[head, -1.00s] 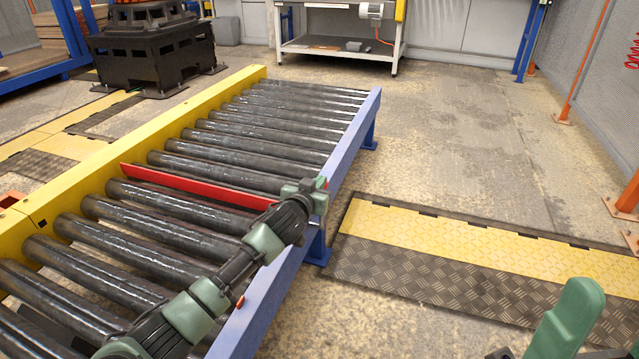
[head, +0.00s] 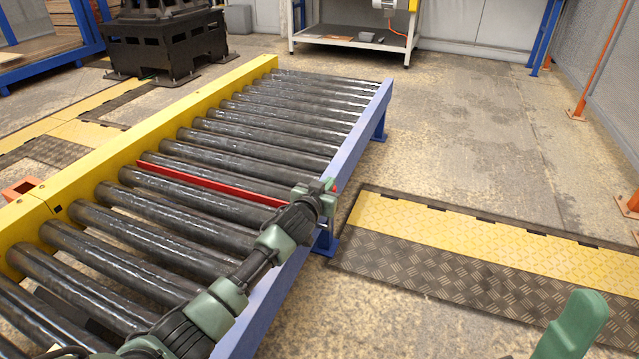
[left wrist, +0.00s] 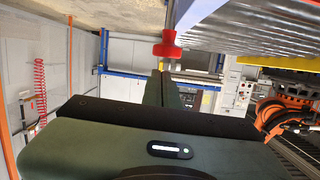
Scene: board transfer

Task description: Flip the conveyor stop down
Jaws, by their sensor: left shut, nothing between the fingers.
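The conveyor stop is a long red bar (head: 215,186) lying across the rollers, low and thin between two of them. Its far end meets the yellow side rail, and its near end is hidden behind my left arm. My left gripper (head: 328,192) is at the blue side rail, by a small red piece at the bar's near end. In the left wrist view my shut, empty fingers (left wrist: 161,86) point at a red round piece (left wrist: 168,50) beside the rail. I cannot tell whether they touch it.
The roller conveyor has a yellow far rail (head: 100,152) and a blue near rail (head: 362,135). A yellow and black ramp (head: 470,240) lies on the floor at right. A white workbench (head: 350,38) stands at the back. The floor between them is clear.

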